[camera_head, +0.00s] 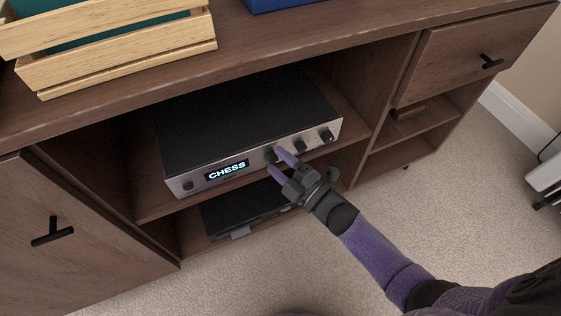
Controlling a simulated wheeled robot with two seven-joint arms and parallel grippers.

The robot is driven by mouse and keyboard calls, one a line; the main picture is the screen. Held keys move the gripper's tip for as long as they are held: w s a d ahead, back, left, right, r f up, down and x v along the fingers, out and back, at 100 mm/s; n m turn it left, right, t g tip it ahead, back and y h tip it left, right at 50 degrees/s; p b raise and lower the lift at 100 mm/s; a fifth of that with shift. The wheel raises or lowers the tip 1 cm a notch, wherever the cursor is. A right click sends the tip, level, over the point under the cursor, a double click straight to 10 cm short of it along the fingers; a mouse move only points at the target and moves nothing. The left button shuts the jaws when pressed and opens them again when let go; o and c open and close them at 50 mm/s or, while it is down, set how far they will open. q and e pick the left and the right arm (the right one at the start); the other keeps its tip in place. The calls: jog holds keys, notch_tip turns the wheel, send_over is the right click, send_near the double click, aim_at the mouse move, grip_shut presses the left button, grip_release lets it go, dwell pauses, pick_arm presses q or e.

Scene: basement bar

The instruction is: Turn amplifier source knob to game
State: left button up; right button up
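The amplifier (240,122) is a black box with a silver front, standing on the cabinet's upper open shelf. Its lit display (227,171) reads "CHESS". A dark knob (270,155) sits just right of the display, partly hidden by my fingers. My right gripper (274,160) reaches in from the lower right, its two purple fingers apart, with the tips at this knob. I cannot tell whether they touch it. More knobs (300,145) (326,135) are to the right, and a small one (188,185) is at the far left. My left gripper is not in view.
The wooden cabinet top (290,38) overhangs the shelf. A dark flat device (232,211) lies on the shelf below. A wooden crate (130,67) and a blue object (280,4) stand on top. Carpet (400,215) is open in front.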

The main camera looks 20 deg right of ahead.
jog(key=shift+s+d, duration=0.15)
jog(key=shift+s, duration=0.15)
jog(key=r+p+v, duration=0.1)
jog(key=p+v, duration=0.1)
jog(key=v, duration=0.7)
jog(key=shift+f+p, duration=0.4)
jog(key=shift+f, duration=0.15)
jog(key=shift+s, duration=0.1)
